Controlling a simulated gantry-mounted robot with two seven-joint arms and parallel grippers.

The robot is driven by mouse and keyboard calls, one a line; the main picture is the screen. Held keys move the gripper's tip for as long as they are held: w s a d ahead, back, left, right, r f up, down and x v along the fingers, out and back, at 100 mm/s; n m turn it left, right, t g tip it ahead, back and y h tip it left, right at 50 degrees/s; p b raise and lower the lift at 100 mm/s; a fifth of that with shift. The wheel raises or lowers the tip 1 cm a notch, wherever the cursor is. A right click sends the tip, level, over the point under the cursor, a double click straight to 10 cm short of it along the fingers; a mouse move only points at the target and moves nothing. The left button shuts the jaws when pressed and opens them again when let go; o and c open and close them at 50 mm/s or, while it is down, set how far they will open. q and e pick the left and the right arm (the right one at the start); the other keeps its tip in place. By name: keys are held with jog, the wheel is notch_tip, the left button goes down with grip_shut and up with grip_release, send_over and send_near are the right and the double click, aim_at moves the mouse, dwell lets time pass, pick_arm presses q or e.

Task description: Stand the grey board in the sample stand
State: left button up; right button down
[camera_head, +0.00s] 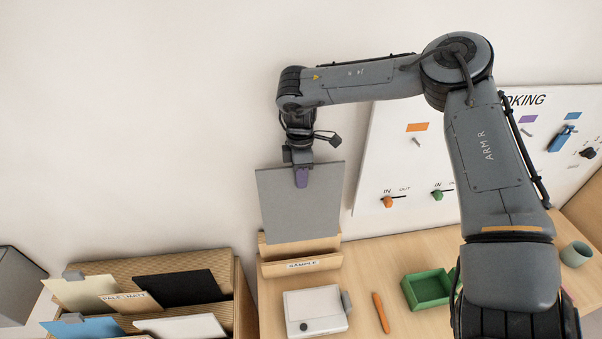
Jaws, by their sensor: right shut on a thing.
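The grey board (300,208) is upright, facing me, in the middle of the head view. My right gripper (301,176) is shut on the board's top edge, with one purple-tipped finger showing in front of it. The wooden sample stand (270,268), with a SAMPLE label on its front, is directly below. The board's lower edge is at the stand, in front of its back part; I cannot tell whether it rests in the slot. My left gripper is not in view.
A wooden rack (245,300) with several coloured boards stands at the lower left. On the table are a white device (314,305), an orange stick (381,312), a green tray (428,289) and a grey-green cup (576,254). A white pegboard (395,150) is behind my right arm.

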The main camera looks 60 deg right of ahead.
aim_at(301, 214)
notch_tip(301, 214, down, 3)
jog(key=shift+r+b, duration=0.1)
jog(key=shift+b, duration=0.8)
notch_tip(301, 214, down, 7)
jog(key=b, duration=0.6)
jog(key=shift+r, duration=0.15)
notch_tip(301, 214, down, 7)
jog(key=b, duration=0.6)
jog(key=shift+r, duration=0.15)
jog(key=shift+f+b, duration=1.55)
jog(key=shift+f, duration=0.1)
jog(key=c, duration=1.1)
grip_release()
jog(key=shift+o, duration=0.2)
jog(key=shift+r, duration=0.15)
